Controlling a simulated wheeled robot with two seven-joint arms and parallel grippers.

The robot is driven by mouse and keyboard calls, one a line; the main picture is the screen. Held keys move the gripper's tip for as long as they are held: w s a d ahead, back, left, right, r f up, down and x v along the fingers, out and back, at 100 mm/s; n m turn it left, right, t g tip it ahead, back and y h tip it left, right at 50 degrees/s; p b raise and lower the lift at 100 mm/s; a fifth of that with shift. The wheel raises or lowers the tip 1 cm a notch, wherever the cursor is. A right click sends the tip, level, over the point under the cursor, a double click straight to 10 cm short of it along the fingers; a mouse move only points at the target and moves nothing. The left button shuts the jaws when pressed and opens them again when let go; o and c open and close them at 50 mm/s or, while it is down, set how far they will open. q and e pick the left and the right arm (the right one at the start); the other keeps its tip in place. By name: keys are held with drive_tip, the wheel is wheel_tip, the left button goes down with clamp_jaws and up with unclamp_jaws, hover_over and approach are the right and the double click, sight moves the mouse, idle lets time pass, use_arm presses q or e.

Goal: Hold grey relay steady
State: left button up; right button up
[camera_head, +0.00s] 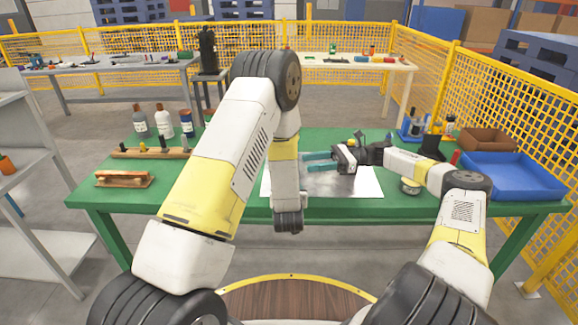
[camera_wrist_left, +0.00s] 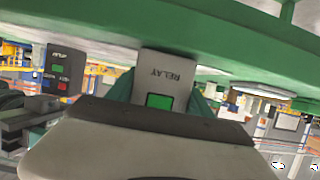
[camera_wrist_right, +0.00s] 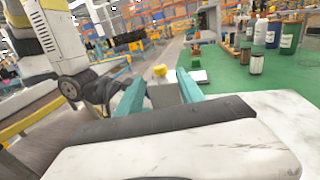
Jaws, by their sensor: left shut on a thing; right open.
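The grey relay (camera_wrist_left: 168,68), marked RELAY and with a green square, sits between the teal fingers of my left gripper (camera_wrist_left: 160,88) in the left wrist view. That gripper is shut on it. In the head view my left arm hides the relay and the left gripper. My right gripper (camera_head: 320,162) is open over the table, its teal fingers pointing left toward my left arm. In the right wrist view a grey block with a yellow top (camera_wrist_right: 163,92) shows between the open fingers (camera_wrist_right: 160,88). I cannot tell whether it is the relay or whether they touch it.
The green table (camera_head: 230,205) carries a metal plate (camera_head: 355,186). Bottles (camera_head: 163,121) and a wooden rack (camera_head: 150,152) stand at left, with an orange-brown item (camera_head: 123,179) in front. A blue tray (camera_head: 510,177) and brown bin (camera_head: 487,139) sit at right.

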drive_tip(key=x, duration=0.8)
drive_tip(key=shift+c, duration=0.3)
clamp_jaws()
